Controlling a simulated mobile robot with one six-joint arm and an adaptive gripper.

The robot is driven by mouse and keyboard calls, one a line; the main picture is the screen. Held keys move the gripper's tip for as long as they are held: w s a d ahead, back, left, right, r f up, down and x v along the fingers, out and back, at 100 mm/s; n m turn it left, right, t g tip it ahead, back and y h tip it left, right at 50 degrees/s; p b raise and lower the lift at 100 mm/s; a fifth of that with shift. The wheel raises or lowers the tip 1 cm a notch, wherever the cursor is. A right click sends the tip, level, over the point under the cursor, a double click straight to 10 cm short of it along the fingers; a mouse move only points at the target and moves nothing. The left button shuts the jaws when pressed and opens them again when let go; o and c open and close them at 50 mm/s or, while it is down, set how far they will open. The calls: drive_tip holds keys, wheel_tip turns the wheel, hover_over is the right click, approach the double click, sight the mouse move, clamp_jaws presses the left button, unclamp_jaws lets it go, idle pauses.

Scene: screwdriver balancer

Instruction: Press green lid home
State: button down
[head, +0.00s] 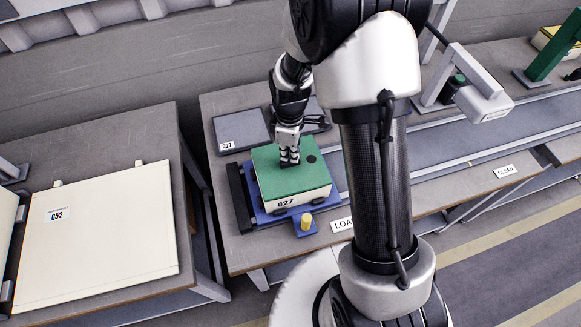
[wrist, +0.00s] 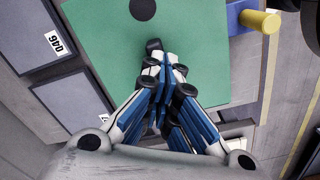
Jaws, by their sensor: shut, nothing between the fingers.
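The green lid (head: 271,180) lies on top of a cream box (head: 312,198) labelled 027. Whether a gap remains between lid and box is too small to tell. A dark round spot marks the lid's far right part. The box sits in a blue holder (head: 262,217) with a yellow knob (head: 306,221) at its front. My gripper (head: 289,162) points down with its fingers shut and empty, at the lid's top near its middle. In the wrist view the shut fingertips (wrist: 161,50) are over the green lid (wrist: 205,55); contact cannot be told.
Two dark grey plates (head: 241,130) lie behind the box, one partly hidden by my gripper. A conveyor (head: 440,165) runs off to the right. A large cream panel (head: 100,235) labelled 052 lies on the separate left table. A grey frame (head: 480,98) stands at right.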

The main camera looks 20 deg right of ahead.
drive_tip(key=shift+f+b, duration=0.35)
drive_tip(key=shift+f, duration=0.15)
idle(0.5)
drive_tip(key=shift+r+p, duration=1.85)
drive_tip(key=shift+r, duration=0.7)
drive_tip(key=shift+r, duration=0.25)
drive_tip(key=s+r+m+t+b, duration=0.35)
drive_tip(key=s+r+m, duration=0.4)
drive_tip(key=r, duration=0.75)
drive_tip(key=s+r+m+b, duration=0.1)
drive_tip(key=s+m, duration=0.1)
drive_tip(key=s, duration=0.5)
drive_tip(key=s+r+m+t+b, duration=0.1)
drive_tip(key=s+r+m, duration=0.1)
drive_tip(key=s, duration=0.5)
drive_tip(key=shift+b, duration=0.4)
